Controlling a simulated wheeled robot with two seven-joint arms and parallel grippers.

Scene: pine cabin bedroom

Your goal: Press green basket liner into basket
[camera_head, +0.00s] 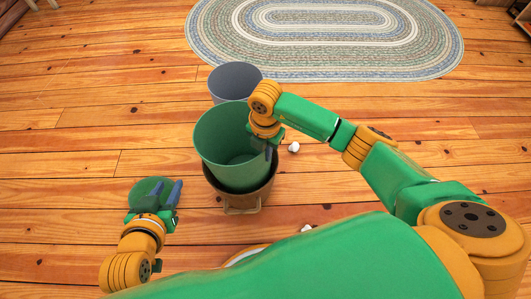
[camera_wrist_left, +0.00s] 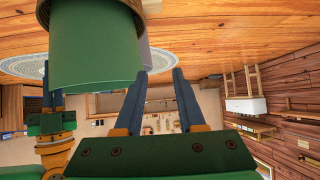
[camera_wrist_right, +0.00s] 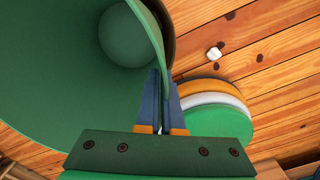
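The green basket liner (camera_head: 222,140) sits tilted in the brown basket (camera_head: 263,190), its upper part standing well above the basket's rim. The liner's outside fills the upper left of the left wrist view (camera_wrist_left: 95,50), with the brown basket (camera_wrist_left: 118,3) at the top edge. My right gripper (camera_head: 270,147) is at the liner's right rim; in the right wrist view its fingers (camera_wrist_right: 161,75) are close together with the liner wall between them. My left gripper (camera_head: 174,193) is open and empty, low to the left of the basket and apart from it.
A grey bin (camera_head: 233,78) stands just behind the liner. A small white object (camera_head: 294,147) lies on the wooden floor to the right. A braided oval rug (camera_head: 325,62) lies further back. Floor to the left is clear.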

